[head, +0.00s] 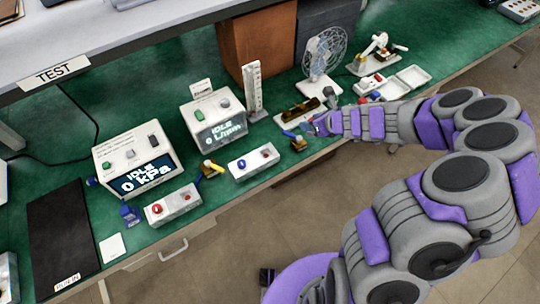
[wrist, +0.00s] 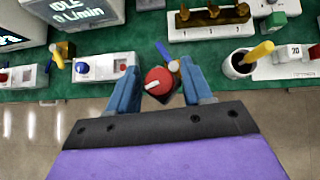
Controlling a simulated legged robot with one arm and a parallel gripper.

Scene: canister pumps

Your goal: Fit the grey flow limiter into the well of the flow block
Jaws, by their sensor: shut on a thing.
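My gripper (wrist: 158,76) has blue fingers, which stand on either side of a small dark piece with a round red top (wrist: 159,81) and a white pointer. The gripper is shut on this piece. In the head view my gripper (head: 312,126) is at the bench's front edge, right of a white block with a red and a blue button (head: 253,163). The held piece is not clear there. I cannot make out a grey limiter. A brass piece with upright pegs (wrist: 213,17) on a white base lies beyond the gripper; I cannot tell whether it is the flow block.
A white fan (head: 323,52) and display boxes (head: 213,118) stand behind.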

